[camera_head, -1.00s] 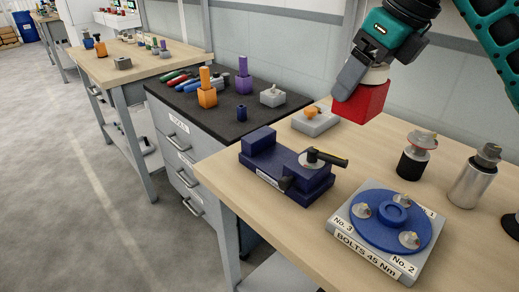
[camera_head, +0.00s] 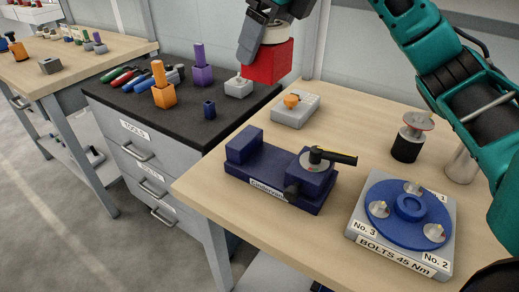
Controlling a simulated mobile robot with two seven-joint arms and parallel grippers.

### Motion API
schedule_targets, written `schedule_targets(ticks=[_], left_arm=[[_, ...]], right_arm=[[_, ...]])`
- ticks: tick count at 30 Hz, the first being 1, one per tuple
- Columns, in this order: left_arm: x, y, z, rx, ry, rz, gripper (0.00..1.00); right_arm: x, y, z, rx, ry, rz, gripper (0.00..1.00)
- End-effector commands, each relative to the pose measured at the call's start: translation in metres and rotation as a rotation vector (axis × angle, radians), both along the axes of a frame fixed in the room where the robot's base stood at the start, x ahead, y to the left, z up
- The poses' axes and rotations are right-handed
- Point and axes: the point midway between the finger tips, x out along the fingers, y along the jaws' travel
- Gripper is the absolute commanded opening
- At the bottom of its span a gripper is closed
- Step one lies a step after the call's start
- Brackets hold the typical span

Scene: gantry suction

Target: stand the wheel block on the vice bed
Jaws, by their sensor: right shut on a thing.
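A red block (camera_head: 268,61) is held up in the air in my right gripper (camera_head: 252,42), at the top middle of the picture. The gripper is shut on it, with a grey finger at its left side. No wheel shows clearly on the block. The dark blue vice (camera_head: 275,178) lies on the wooden bench in front, with its bed between a raised jaw on the left and a jaw with a black-handled lever on the right. The block appears above and behind the vice, apart from it. My left gripper is not in view.
A bolt fixture (camera_head: 398,254) with a blue disc stands right of the vice. A grey block with an orange knob (camera_head: 295,110) stands behind it. A black and silver piece (camera_head: 410,140) is further right. A tool cabinet (camera_head: 150,126) with pens and coloured blocks stands left.

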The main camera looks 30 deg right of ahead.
Motion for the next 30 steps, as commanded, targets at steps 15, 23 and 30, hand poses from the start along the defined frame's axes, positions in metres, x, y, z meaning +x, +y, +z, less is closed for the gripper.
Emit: schedule_targets(ticks=[15,23,30], left_arm=[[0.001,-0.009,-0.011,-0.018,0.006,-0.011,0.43],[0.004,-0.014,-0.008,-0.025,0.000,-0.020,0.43],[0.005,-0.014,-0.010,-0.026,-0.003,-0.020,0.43]], right_arm=[[-0.001,-0.001,-0.118,0.001,-0.001,0.000,0.09],[0.000,0.000,-0.147,0.002,-0.005,0.000,0.09],[0.000,0.000,-0.165,0.001,-0.003,0.000,0.09]])
